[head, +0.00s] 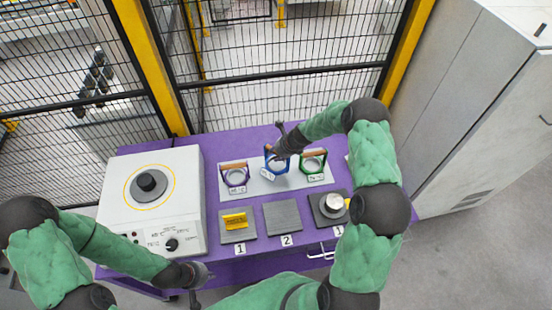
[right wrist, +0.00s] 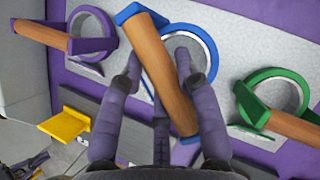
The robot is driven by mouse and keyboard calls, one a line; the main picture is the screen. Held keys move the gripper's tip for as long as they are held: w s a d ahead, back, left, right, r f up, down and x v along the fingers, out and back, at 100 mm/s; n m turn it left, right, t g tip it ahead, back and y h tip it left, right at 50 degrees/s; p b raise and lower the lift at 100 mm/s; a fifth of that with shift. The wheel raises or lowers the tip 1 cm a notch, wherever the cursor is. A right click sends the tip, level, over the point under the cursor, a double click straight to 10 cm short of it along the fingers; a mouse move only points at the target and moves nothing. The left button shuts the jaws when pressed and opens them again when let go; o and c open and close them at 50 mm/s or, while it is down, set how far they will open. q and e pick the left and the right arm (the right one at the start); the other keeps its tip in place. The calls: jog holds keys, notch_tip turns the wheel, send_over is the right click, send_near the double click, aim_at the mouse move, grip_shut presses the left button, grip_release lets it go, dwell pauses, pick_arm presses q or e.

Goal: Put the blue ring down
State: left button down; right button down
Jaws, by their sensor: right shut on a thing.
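The blue ring (head: 268,166) has a wooden handle and is at the middle of a pale strip (head: 249,187) at the back of the purple table. In the right wrist view the blue ring (right wrist: 211,52) shows with its handle (right wrist: 163,82) between the fingers. My right gripper (head: 275,157) is shut on it; its fingers also show in the right wrist view (right wrist: 158,62). I cannot tell whether the ring touches the strip. My left gripper (head: 197,297) is low at the table's front edge, away from the rings; its fingers are too small to read.
A purple ring (head: 235,178) stands left of the blue one, a green ring (head: 313,164) right. In front are plates: one with a yellow block (head: 235,220), an empty one (head: 282,217), one with a metal cylinder (head: 332,203). A white heater box (head: 140,220) stands left.

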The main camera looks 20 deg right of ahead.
aim_at(269, 173)
jog(key=shift+w+f+b, duration=0.1)
jog(key=shift+f+b, duration=0.3)
jog(key=shift+f, duration=1.15)
jog(key=shift+f, duration=0.15)
jog(key=c, duration=0.9)
grip_release()
jog(key=shift+f, duration=0.1)
